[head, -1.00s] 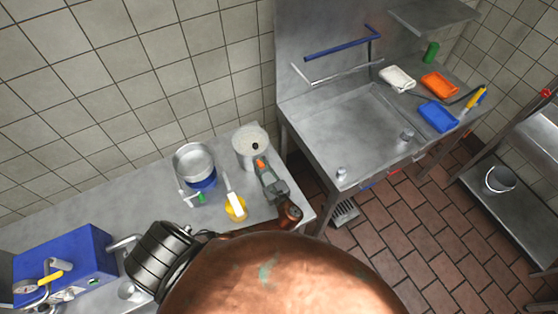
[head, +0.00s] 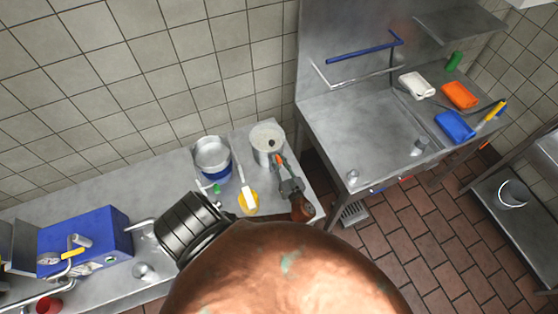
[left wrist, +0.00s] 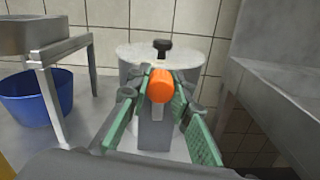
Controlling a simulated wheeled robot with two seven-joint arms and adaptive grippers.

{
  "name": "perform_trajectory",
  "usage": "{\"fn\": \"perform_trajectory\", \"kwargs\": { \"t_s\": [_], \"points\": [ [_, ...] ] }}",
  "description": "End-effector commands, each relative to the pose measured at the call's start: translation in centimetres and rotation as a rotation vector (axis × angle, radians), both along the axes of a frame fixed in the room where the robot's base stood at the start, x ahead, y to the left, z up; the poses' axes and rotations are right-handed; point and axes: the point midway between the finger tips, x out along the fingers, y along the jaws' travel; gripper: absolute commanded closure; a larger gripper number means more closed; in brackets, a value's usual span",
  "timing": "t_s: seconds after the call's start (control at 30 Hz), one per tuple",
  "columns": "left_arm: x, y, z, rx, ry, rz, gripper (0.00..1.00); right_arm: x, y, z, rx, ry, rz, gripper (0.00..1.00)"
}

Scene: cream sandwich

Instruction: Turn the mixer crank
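The mixer (head: 262,156) is a pale grey drum with a round lid and a dark knob, standing near the right end of the counter. It also fills the middle of the left wrist view (left wrist: 196,50). Its crank handle has a round orange end (left wrist: 161,86), with a grey upright part behind and below it. My left gripper (head: 283,172) is at the near side of the mixer. In the left wrist view, its green pads lie close along both sides of the orange handle, with almost no gap visible. My right gripper is out of view.
A metal pot on a stand with a blue bowl (head: 212,165) is left of the mixer. A yellow item (head: 248,203) lies close to my left arm. A blue box (head: 85,245) stands farther left. The steel sink unit (head: 345,130) rises to the right.

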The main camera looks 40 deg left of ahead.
Motion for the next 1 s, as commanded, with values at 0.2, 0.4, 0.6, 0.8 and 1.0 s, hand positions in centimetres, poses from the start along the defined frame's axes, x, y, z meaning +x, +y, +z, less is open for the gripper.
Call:
{"fn": "perform_trajectory", "kwargs": {
  "t_s": [0.2,0.4,0.6,0.8,1.0],
  "points": [
    [0.0,0.0,0.0,0.0,0.0,-0.001,0.64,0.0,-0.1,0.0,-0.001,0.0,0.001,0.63],
    [0.0,0.0,0.0,-0.001,0.0,-0.001,0.63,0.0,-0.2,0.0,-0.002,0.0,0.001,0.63],
    [-0.3,-0.8,-0.1,-0.003,0.0,-0.002,0.63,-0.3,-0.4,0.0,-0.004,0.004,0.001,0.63],
    [-1.7,-4.0,-0.2,-0.005,0.002,-0.002,0.63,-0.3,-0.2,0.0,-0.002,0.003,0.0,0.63],
    [-3.4,-7.8,-0.1,-0.003,0.0,0.0,0.63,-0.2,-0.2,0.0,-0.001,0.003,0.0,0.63]
  ]
}}
